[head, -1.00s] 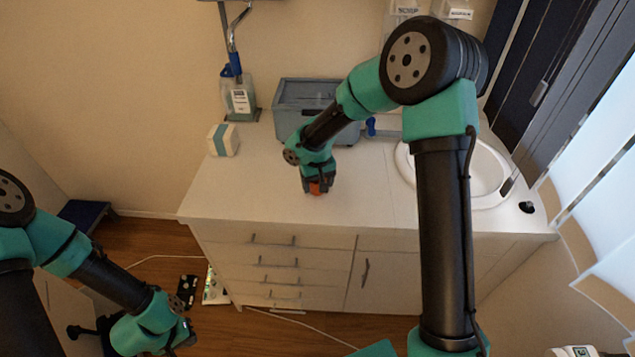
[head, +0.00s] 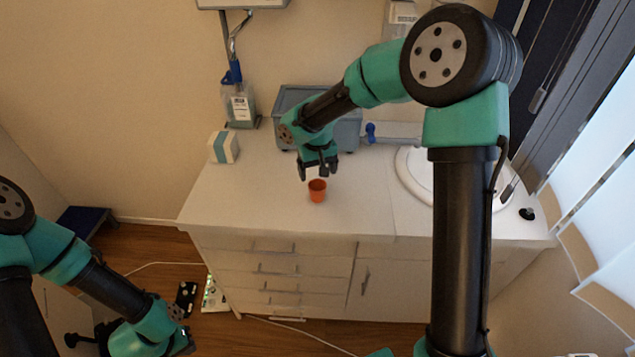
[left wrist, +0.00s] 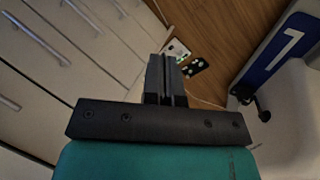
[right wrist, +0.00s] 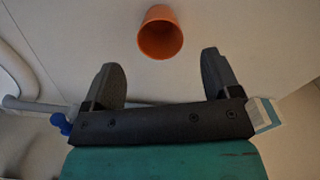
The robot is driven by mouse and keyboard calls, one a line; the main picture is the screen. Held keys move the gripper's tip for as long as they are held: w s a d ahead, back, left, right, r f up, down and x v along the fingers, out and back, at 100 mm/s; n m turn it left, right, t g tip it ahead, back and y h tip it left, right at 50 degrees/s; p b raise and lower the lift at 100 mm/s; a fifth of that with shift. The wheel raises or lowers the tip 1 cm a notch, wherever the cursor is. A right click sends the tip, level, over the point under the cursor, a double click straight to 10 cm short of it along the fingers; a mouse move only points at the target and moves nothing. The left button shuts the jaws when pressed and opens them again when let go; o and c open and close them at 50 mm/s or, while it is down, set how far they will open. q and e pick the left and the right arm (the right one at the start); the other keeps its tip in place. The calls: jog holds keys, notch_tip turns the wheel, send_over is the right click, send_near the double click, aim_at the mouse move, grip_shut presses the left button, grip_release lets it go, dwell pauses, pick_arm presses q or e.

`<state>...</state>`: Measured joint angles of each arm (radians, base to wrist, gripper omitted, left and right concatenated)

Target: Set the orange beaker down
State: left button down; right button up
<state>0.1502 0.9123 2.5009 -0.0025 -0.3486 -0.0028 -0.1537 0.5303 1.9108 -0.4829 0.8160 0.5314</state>
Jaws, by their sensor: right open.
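The orange beaker (head: 317,191) stands upright on the white countertop (head: 260,205), near its middle. It also shows in the right wrist view (right wrist: 160,35), ahead of the fingertips. My right gripper (head: 318,172) is open and empty, just behind and above the beaker, with a gap between them. Its two spread fingers show in the right wrist view (right wrist: 160,72). My left gripper (head: 188,345) hangs low at the left, away from the counter and over the floor. In the left wrist view its fingers (left wrist: 166,80) are together with nothing between them.
A grey bin (head: 290,97) stands behind the right gripper. A white and teal box (head: 223,147) and a labelled bottle (head: 240,108) are to its left. A round white basin (head: 412,180) lies to the right. The counter's front left is clear.

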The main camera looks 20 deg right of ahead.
jog(key=shift+r, duration=2.2)
pick_arm(q)
jog(key=c, duration=1.8)
grip_release()
jog(key=shift+c, duration=0.2)
jog(key=o, duration=1.6)
